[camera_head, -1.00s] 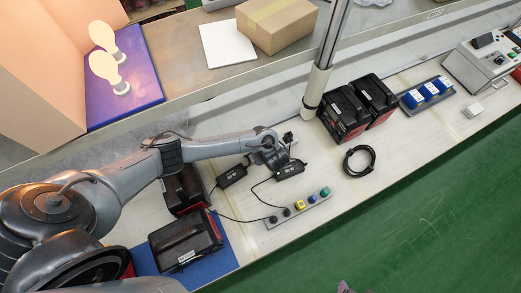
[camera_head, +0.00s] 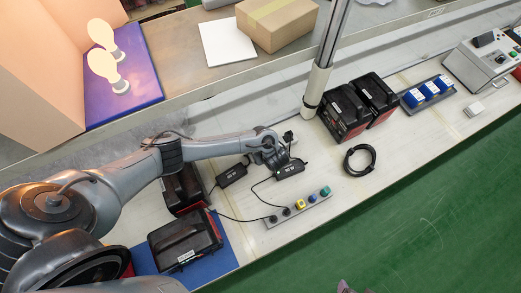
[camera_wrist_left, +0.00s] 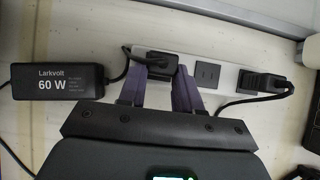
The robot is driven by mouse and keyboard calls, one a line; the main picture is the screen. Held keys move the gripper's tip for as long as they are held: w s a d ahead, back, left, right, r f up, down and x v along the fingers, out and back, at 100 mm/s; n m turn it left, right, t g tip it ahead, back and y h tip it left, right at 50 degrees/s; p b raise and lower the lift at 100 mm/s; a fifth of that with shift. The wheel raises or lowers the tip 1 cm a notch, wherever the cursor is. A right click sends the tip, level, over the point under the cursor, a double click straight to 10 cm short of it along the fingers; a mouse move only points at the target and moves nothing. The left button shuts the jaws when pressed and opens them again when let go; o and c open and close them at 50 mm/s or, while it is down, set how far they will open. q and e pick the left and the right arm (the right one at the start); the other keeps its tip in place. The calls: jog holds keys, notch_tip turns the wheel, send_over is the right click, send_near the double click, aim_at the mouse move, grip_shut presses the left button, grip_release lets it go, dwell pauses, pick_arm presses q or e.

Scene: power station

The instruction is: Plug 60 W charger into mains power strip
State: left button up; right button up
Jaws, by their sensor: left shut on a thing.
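A black charger (camera_wrist_left: 57,81) labelled "Larkvolt 60 W" lies at the left of the left wrist view. The arm largely hides the strip in the head view.
A grey strip (camera_head: 298,210) with coloured round parts is near the front edge. A coiled black cable (camera_head: 359,161) and black-red battery packs (camera_head: 344,112) are to the right, beside a post (camera_head: 318,86).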

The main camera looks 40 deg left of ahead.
pick_arm(q)
jog(key=shift+f, duration=0.1)
jog(key=o, duration=1.1)
jog(key=shift+o, duration=0.2)
jog(key=p+v, duration=0.6)
jog(key=v, duration=0.4)
jog(key=shift+d+r, duration=0.25)
jog(key=shift+r, duration=0.1)
